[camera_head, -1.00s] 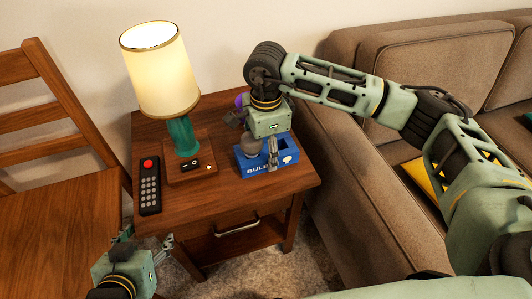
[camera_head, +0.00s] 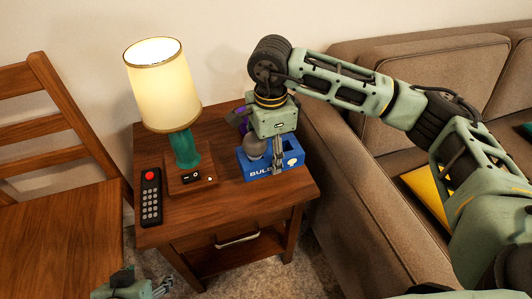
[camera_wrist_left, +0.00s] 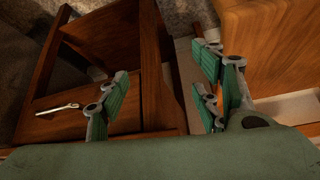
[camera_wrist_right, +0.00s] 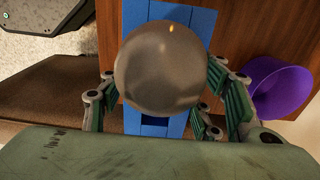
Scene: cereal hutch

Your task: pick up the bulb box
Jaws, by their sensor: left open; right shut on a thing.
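The blue bulb box (camera_head: 262,170), with white lettering on its front, stands on the wooden side table (camera_head: 225,200). A grey round bulb (camera_head: 256,147) sits in it. My right gripper (camera_head: 277,165) comes down over the box from above and is shut on it, one finger against the front face. In the right wrist view the bulb (camera_wrist_right: 160,68) covers much of the blue box (camera_wrist_right: 150,125), with fingers on both sides. I cannot tell whether the box is lifted. My left gripper (camera_head: 163,287) is open and empty, low in front of the table; its spread fingers (camera_wrist_left: 165,105) show in the left wrist view.
A lit lamp (camera_head: 186,150) on a wooden base and a dark remote (camera_head: 151,198) stand left of the box. A purple cup-like thing (camera_wrist_right: 278,88) is close beside the right gripper. A chair (camera_head: 60,215) is at left, a brown sofa (camera_head: 350,190) at right.

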